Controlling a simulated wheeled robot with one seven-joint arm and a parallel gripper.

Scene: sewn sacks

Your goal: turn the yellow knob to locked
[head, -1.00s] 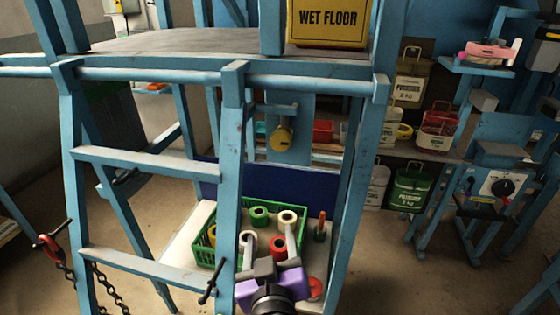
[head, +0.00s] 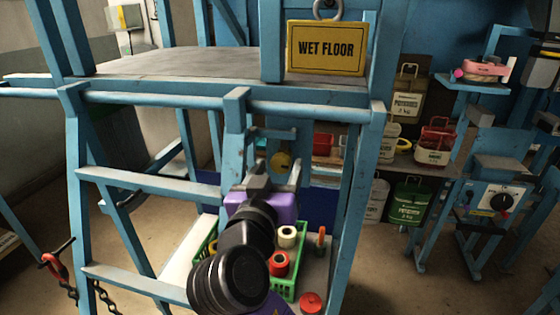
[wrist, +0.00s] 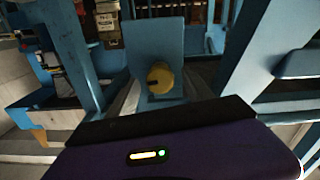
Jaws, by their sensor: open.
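The yellow knob (head: 281,161) sits on a blue upright plate beyond the ladder frame, partly hidden behind my raised arm in the head view. In the wrist view, the round knob (wrist: 160,79) faces me on the plate (wrist: 156,40), near the picture's middle. A dark mark on it lies toward its left side; no lock wording is readable. My gripper (head: 272,172), with a purple body, is open and empty. It points toward the knob from the near side, apparently apart from it.
The blue ladder frame (head: 150,184) stands close at the left. Below my gripper is a green crate (head: 290,290) with spools. A wet floor sign (head: 327,48) hangs above. A panel with a black dial (head: 503,203) stands at the right. Floor is clear at the lower right.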

